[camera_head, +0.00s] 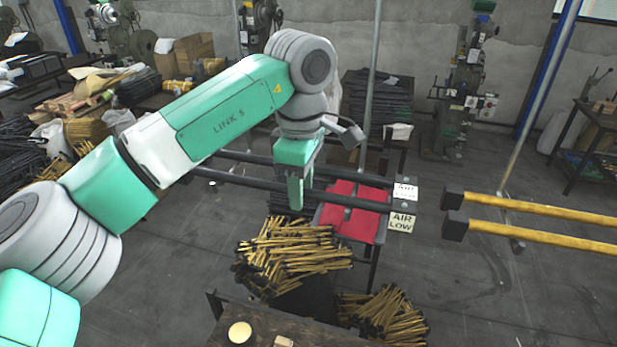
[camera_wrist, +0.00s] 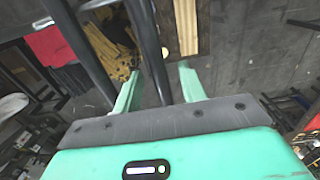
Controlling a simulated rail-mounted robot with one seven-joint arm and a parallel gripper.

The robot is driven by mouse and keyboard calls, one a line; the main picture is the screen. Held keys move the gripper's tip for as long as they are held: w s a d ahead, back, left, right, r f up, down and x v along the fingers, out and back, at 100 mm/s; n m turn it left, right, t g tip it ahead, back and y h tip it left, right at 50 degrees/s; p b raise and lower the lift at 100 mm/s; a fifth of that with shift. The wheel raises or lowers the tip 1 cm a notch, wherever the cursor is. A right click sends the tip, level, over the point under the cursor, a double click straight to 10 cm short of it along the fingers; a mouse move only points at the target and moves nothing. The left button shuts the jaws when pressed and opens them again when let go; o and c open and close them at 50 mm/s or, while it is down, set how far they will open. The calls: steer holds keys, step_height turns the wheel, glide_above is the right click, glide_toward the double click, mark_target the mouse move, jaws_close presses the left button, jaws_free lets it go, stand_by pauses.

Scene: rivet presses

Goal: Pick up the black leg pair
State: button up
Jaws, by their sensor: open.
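The black leg pair (camera_head: 345,198) is two parallel dark bars, roughly level, above the floor left of centre in the head view. Their right ends carry square blocks. My gripper (camera_head: 297,205) points down at the middle of the pair, its fingers overlapping the bars in the picture. In the wrist view the open fingers (camera_wrist: 158,86) have one black bar (camera_wrist: 150,50) showing between them. The other bar passes left of the left finger. Contact cannot be told. My arm hides part of the pair's left side in the head view.
A yellow bar pair (camera_head: 545,208) extends to the right. White "AIR LOW" cards (camera_head: 401,223) hang near the black ends. A red seat-like panel (camera_head: 352,212) and heaps of yellow-black rods (camera_head: 290,250) lie below. A brown table (camera_head: 262,322) stands in front. Open floor lies right.

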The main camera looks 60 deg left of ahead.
steer(key=shift+f, duration=0.7)
jaws_close()
steer(key=shift+d, duration=0.1)
steer(key=shift+r, duration=0.1)
step_height(320, 180, up, 10)
steer(key=shift+f, duration=0.1)
